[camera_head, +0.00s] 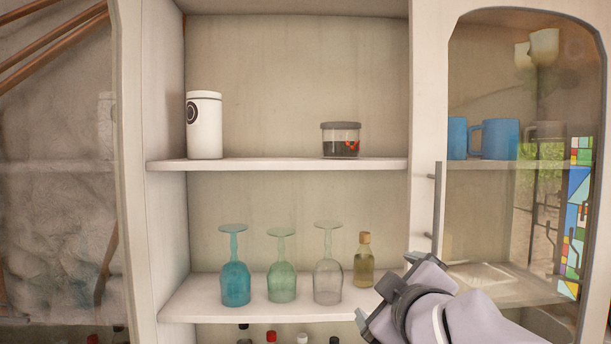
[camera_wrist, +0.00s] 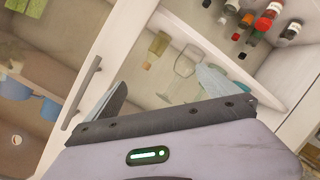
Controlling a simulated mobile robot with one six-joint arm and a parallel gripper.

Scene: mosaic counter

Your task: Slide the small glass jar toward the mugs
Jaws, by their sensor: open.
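The small glass jar (camera_head: 341,140) with a grey lid and dark contents stands upright on the upper shelf, right of its middle. The blue mugs (camera_head: 499,139) stand behind the glass of the right door, at about the same shelf height. They also show in the wrist view (camera_wrist: 30,100) at the left. My gripper (camera_head: 384,297) is low at the right in the head view, in front of the lower shelf and below the jar. In the wrist view its jaws (camera_wrist: 160,92) are apart with nothing between them. The jar is not clearly visible in the wrist view.
A white canister (camera_head: 205,126) stands left on the upper shelf (camera_head: 270,164). Upside-down glasses (camera_head: 282,270) and a corked bottle (camera_head: 364,262) stand on the lower shelf. A cabinet upright and a door handle (camera_head: 434,210) lie between jar and mugs. Shelf beside the jar is clear.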

